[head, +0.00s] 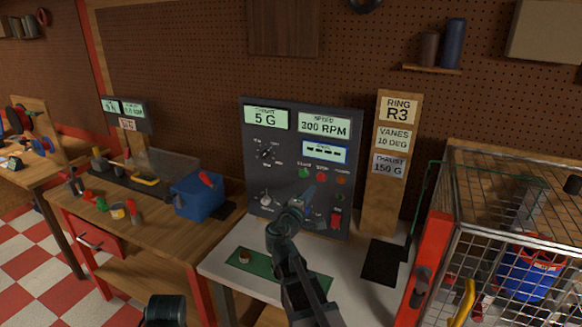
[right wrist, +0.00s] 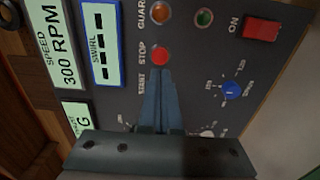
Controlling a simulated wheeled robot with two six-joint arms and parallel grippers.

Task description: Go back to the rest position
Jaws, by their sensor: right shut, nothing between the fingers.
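The dark control panel (head: 290,142) stands upright at the back of the pale bench, with screens reading 5 G and 300 RPM. My right gripper (head: 307,194) is in front of its lower middle, shut and empty. In the right wrist view, its closed blue-grey fingers (right wrist: 160,75) point at the panel, with tips beside the red STOP button (right wrist: 160,56). The START button is hidden behind the fingers in that view. I cannot tell whether the tips touch the panel. My left gripper is not in view.
A red rocker switch (right wrist: 262,28) and a blue knob (right wrist: 231,90) are close to the fingers. A green mat (head: 245,263) lies on the pale bench. A wire cage (head: 510,235) stands at the right. A blue box (head: 197,197) sits on the left wooden bench.

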